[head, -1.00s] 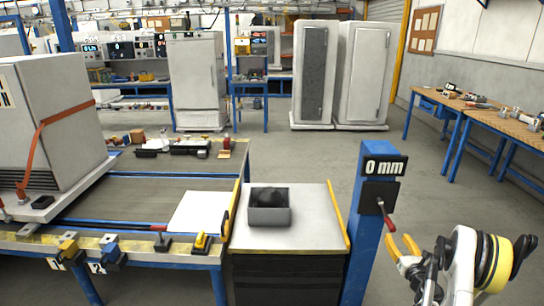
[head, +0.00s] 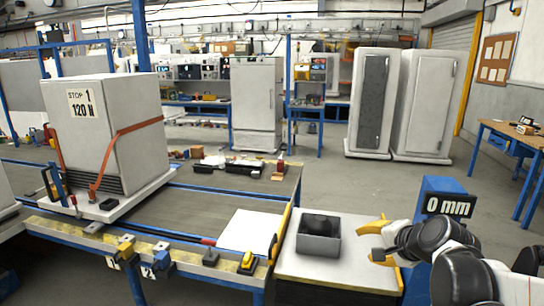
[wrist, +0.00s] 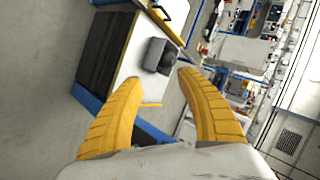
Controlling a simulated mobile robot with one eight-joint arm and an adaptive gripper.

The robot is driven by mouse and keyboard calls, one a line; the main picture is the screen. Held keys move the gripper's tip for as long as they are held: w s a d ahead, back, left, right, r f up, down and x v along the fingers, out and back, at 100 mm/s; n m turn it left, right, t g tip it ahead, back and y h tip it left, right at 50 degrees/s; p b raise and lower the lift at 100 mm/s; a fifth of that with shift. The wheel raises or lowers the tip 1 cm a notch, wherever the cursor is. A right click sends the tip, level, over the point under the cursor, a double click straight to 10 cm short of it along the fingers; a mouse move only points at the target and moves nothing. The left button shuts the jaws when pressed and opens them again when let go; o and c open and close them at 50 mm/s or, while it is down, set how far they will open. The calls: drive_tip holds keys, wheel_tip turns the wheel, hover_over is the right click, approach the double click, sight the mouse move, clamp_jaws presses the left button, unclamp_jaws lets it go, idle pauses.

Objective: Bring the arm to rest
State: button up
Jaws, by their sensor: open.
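My gripper (head: 378,240) shows in the head view at the lower right, over the right part of the white-topped cabinet (head: 345,258) and in front of the blue post (head: 443,190). Its two yellow fingers stand apart with nothing between them. The wrist view also shows my gripper (wrist: 158,85) with its yellow fingers spread. Beyond the fingertips there lies the grey open box (wrist: 155,52) on the cabinet top. In the head view this grey box (head: 319,244) stands left of my gripper, apart from it, with something dark inside.
A workbench (head: 240,180) with a large white unit (head: 105,130) stands at the left. The blue post bears a "0 mm" sign (head: 447,206) close to my arm. Tall white cabinets (head: 370,103) stand at the back.

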drive_tip(key=s+a+f+n+g+h, duration=0.1)
drive_tip(key=s+a+n, duration=0.1)
drive_tip(key=s+n, duration=0.4)
drive_tip(key=s+a+f+n+g+h, duration=0.1)
drive_tip(key=s+n, duration=0.5)
drive_tip(key=s, duration=1)
drive_tip(key=a+f+g, duration=0.1)
drive_tip(key=a, duration=0.1)
drive_tip(key=shift+s+a, duration=0.35)
drive_tip(key=shift+s, duration=0.05)
idle(0.4)
